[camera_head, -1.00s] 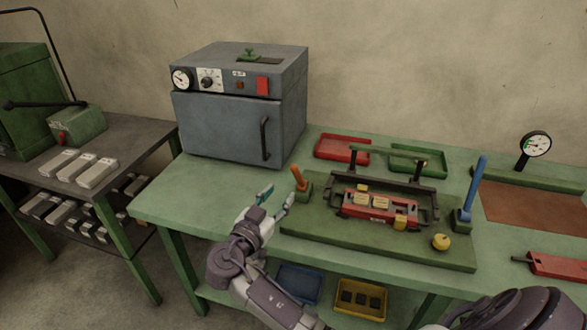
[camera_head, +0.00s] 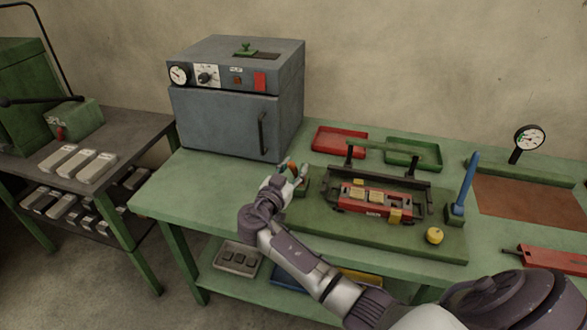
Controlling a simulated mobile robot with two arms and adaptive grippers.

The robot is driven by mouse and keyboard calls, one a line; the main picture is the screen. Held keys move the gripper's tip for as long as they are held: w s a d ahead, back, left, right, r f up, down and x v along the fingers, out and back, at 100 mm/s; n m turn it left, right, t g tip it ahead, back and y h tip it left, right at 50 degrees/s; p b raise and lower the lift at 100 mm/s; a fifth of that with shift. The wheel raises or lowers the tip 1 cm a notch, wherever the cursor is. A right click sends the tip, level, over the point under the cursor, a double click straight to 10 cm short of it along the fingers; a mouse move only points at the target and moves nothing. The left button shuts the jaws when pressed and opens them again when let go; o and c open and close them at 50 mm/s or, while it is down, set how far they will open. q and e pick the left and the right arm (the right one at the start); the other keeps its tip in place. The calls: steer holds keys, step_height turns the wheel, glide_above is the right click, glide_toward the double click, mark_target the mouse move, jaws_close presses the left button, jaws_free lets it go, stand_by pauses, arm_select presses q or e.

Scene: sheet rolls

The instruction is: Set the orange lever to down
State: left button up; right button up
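The orange lever (camera_head: 294,168) stands at the left end of the green fixture board on the bench, in its small green base (camera_head: 302,185). It leans up and to the left, and its lower part is partly hidden by my gripper. My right gripper (camera_head: 293,170) is at the lever, with its fingers spread apart on either side of the orange handle. I cannot tell whether they touch it. My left gripper is not in view.
The red carriage (camera_head: 375,206) with its dark frame sits just right of the lever. A blue lever (camera_head: 467,182) and a yellow knob (camera_head: 435,236) are farther right. A grey oven (camera_head: 225,120) stands behind left. Bench space in front of the oven is clear.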

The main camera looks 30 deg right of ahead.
jaws_close()
steer(key=shift+w+d+r+g+y+p, duration=0.3)
steer(key=shift+w+d+r+y+p, duration=0.1)
steer(key=shift+r+y+p, duration=0.1)
steer(key=w+d+r+n+g+y+p, duration=0.1)
steer(key=w+d+g+y+p, duration=0.4)
steer(key=w+d+y+p, duration=0.1)
steer(key=shift+d+y+p, duration=0.4)
steer(key=shift+d+y, duration=0.2)
steer(key=shift+w, duration=0.1)
